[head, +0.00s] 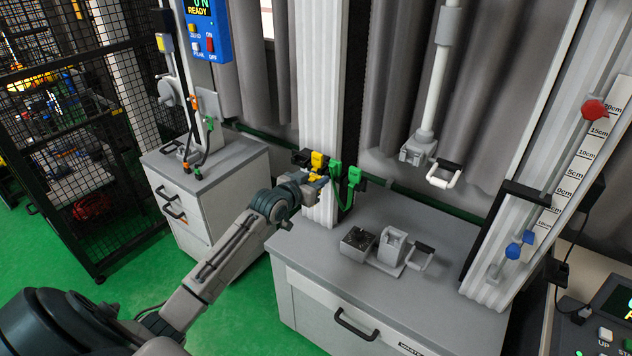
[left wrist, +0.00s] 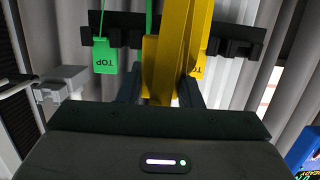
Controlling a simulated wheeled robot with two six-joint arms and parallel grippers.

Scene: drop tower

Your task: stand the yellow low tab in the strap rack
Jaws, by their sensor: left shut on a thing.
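My left gripper (head: 316,178) is at the front of the white column, shut on a yellow tab (head: 319,179). In the left wrist view the fingers (left wrist: 160,92) close on its long yellow body (left wrist: 164,65), which rises in front of the black strap rack (left wrist: 240,47). The rack also shows in the head view (head: 298,157). A yellow tab marked TOP (left wrist: 198,70) hangs just behind the held one, to its right. A green tab marked TOP (left wrist: 103,56) hangs at the left. I cannot tell whether the held tab touches the rack. My right gripper is out of view.
The grey bench top (head: 310,246) holds a dark block (head: 357,243) and a grey fixture with a handle (head: 397,249). A hanging carriage with a white handle (head: 443,174) is above. A scale board (head: 573,170) stands at right, a cabinet (head: 215,185) at left.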

